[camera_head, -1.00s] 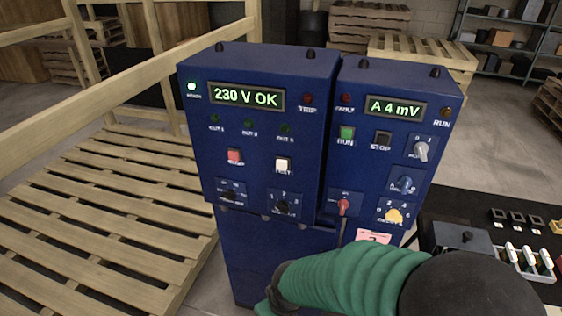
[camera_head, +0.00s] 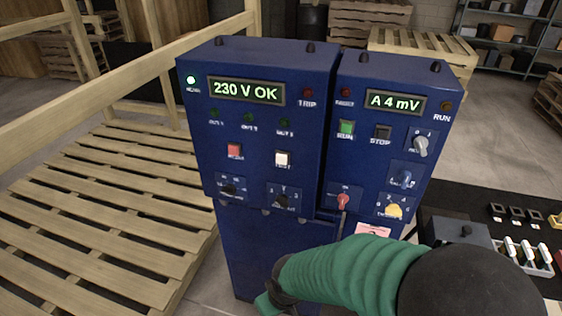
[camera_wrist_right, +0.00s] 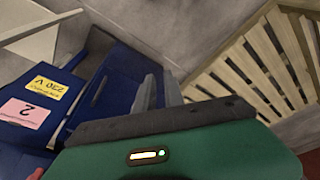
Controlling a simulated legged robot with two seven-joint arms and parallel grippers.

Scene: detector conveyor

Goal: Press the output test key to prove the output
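The left blue unit (camera_head: 262,124) has a lit display (camera_head: 246,91) reading "230 V OK" and a green lamp (camera_head: 191,80) lit at its upper left. A white square key (camera_head: 282,158), whose label seems to read "TEST", sits right of a red key (camera_head: 234,150). The lamps marked OUT are dark green. My right gripper (camera_head: 268,304) is low in front of the cabinet, below and apart from the keys, and mostly cut off. In the right wrist view its two fingers (camera_wrist_right: 160,92) are close together with nothing visible between them. My left gripper is out of view.
The right blue unit (camera_head: 392,140) shows "A 4 mV" and has a green RUN key (camera_head: 346,128), a black STOP key (camera_head: 383,132), knobs and a red switch (camera_head: 343,201). A wooden pallet (camera_head: 110,200) and rails stand left. A black table with small parts is at right.

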